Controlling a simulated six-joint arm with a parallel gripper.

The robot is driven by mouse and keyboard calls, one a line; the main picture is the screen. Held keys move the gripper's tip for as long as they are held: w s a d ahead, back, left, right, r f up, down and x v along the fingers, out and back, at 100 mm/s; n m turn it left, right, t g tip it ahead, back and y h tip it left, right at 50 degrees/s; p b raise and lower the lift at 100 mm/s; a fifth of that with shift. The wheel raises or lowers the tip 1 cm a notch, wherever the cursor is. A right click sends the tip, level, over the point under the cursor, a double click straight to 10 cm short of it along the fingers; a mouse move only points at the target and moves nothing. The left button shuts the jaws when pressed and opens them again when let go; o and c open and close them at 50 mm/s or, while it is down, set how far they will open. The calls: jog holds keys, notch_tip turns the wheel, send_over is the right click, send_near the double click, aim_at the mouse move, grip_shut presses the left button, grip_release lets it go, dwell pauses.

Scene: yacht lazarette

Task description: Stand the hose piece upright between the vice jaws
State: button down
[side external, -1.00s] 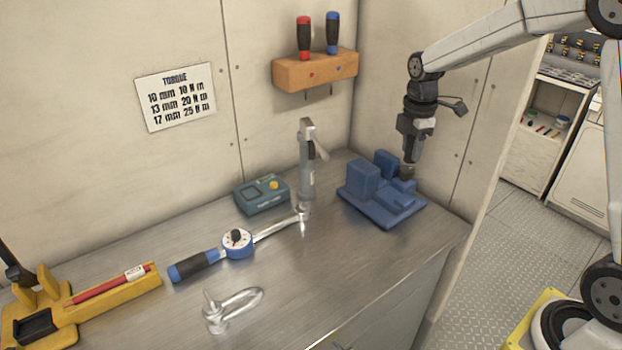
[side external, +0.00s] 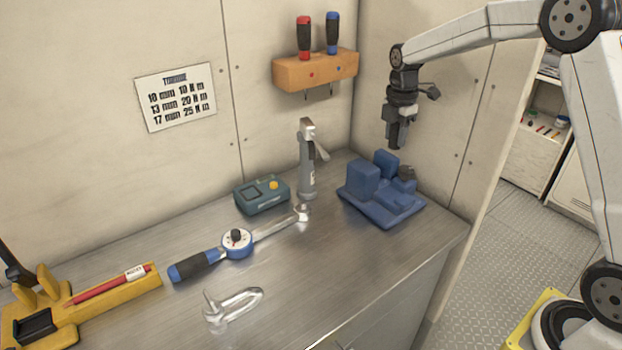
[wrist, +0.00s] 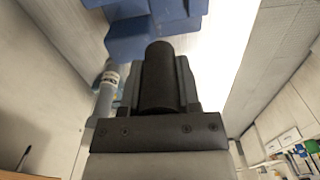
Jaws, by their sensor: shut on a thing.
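The hose piece is a short black cylinder (wrist: 159,78), gripped between the two fingers of my gripper (side external: 396,138) in the wrist view. In the side external view it cannot be told apart from the dark fingers. My gripper points down, above the blue vice (side external: 363,198), with a clear gap below. The vice stands at the right back of the bench, with raised jaw blocks and a dark grey part (side external: 407,173) on its right side. In the wrist view the vice (wrist: 130,40) is partly hidden past the far end of the hose piece.
A grey upright tool (side external: 307,165) and a teal box (side external: 262,194) stand left of the vice. A torque wrench (side external: 237,243), a shackle (side external: 235,306) and a yellow holder (side external: 110,293) lie further left. A screwdriver rack (side external: 315,71) hangs on the wall.

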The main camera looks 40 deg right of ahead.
jog(key=shift+w+d+f+n, duration=0.1)
jog(key=shift+w+d+n, duration=0.1)
jog(key=shift+w+n, duration=0.6)
jog(key=shift+w+d+f+n, duration=0.1)
jog(key=shift+w+d+n, duration=0.25)
jog(key=shift+w, duration=0.7)
jog(key=shift+w+d+f+n, duration=0.1)
jog(key=shift+w+n, duration=0.55)
jog(key=shift+w, duration=0.3)
jog(key=shift+f, duration=0.2)
jog(key=shift+f, duration=5.8)
jog(key=shift+f, duration=0.1)
jog(key=shift+c, duration=1.2)
grip_release()
